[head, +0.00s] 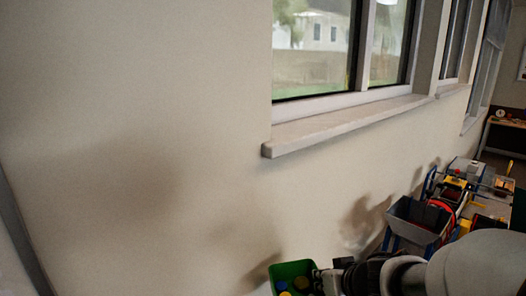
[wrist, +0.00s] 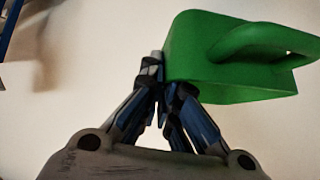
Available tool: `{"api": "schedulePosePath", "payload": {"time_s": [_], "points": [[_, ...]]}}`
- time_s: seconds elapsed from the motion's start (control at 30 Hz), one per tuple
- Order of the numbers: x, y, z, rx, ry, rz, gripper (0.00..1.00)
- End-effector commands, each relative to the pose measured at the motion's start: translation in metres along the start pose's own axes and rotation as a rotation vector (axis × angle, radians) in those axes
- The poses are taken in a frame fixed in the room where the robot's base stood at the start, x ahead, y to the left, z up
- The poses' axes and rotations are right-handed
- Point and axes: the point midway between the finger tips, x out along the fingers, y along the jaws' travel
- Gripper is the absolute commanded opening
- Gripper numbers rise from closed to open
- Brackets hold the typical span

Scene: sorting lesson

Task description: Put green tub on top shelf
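The green tub (head: 289,270) is at the bottom of the head view, with small yellow and blue things inside. Its lower part is cut off by the picture edge. In the wrist view the tub (wrist: 205,50) fills the upper right, with its looped handle pointing right. My gripper (wrist: 158,66) has its fingers drawn together at the tub's left edge, and they appear closed on its wall. In the head view my gripper (head: 324,279) meets the tub's right side. The tub appears held up close to the wall. No top shelf can be made out.
A pale wall (head: 150,150) fills the left, with a window sill (head: 340,122) jutting out above the tub. A grey bin (head: 414,220) and a cluttered surface with red, blue and yellow things lie to the right. A wooden table (head: 508,123) stands far back right.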

Motion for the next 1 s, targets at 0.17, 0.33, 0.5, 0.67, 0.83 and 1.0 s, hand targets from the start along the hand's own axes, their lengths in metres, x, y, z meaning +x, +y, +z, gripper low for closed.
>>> {"api": "schedulePosePath", "payload": {"time_s": [0.17,0.33,0.5,0.67,0.83,1.0], "points": [[0.0,0.0,0.0,0.0,0.001,0.0,0.0],[0.001,0.002,-0.001,0.001,0.0,0.001,0.0],[0.009,0.017,-0.003,0.012,-0.002,0.011,0.0],[0.023,0.044,-0.005,0.028,-0.005,0.024,0.0],[0.038,0.075,-0.005,0.045,-0.006,0.041,0.0],[0.053,0.105,-0.003,0.061,-0.007,0.055,0.0]]}}
